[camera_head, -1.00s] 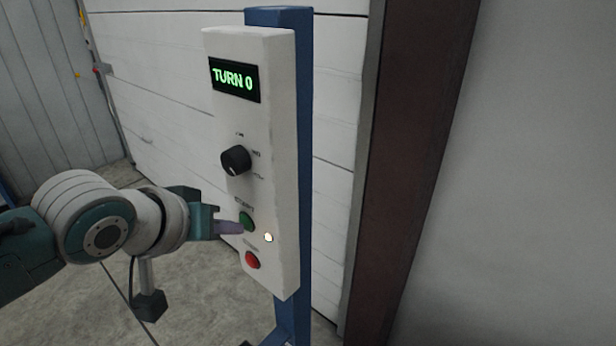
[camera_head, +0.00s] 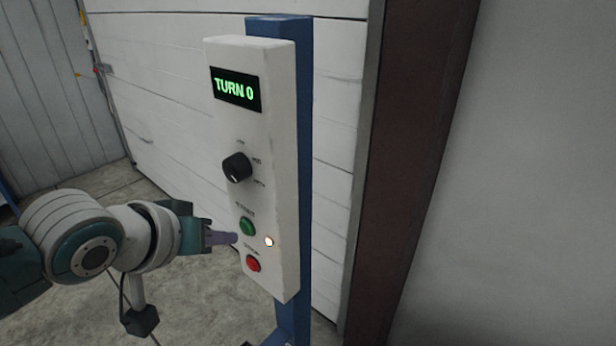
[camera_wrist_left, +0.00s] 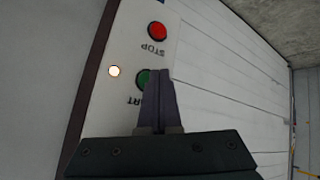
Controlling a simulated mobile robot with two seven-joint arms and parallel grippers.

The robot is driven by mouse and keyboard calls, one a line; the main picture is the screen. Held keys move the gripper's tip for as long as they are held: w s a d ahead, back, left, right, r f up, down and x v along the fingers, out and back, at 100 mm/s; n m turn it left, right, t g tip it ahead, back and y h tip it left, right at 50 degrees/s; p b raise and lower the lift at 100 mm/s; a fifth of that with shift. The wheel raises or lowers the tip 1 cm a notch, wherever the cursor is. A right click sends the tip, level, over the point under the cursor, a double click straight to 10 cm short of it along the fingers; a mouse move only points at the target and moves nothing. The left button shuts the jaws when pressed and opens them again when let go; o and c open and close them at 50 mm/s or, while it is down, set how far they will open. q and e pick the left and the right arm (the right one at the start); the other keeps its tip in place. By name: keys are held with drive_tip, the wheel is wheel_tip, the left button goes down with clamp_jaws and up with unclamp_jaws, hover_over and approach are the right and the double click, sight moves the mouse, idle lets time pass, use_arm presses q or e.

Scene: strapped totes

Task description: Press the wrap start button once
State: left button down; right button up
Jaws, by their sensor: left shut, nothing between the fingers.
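The white control panel (camera_head: 271,180) stands upright on a blue post. Its green start button (camera_head: 247,226) sits below the black knob, and it also shows in the left wrist view (camera_wrist_left: 143,76), partly covered by the fingertips. My left gripper (camera_head: 236,238) is shut and empty. Its purple fingertips are just left of and slightly below the green button in the head view; a small gap seems to separate them from the panel. The fingers also show in the left wrist view (camera_wrist_left: 160,76). The display (camera_head: 236,90) reads "TURN 0". My right gripper is not in view.
A red stop button (camera_head: 253,263) sits below the green one, and a lit white lamp (camera_head: 269,241) is to its upper right. The black knob (camera_head: 237,167) is above. The blue post (camera_head: 304,150) stands before a white panelled door (camera_head: 337,120).

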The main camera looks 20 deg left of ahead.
use_arm(q)
drive_tip(key=s+p, duration=0.1)
drive_tip(key=s+a+p, duration=0.1)
drive_tip(key=s, duration=0.1)
drive_tip(key=s+a+p, duration=0.1)
drive_tip(key=shift+s, duration=0.3)
idle(0.7)
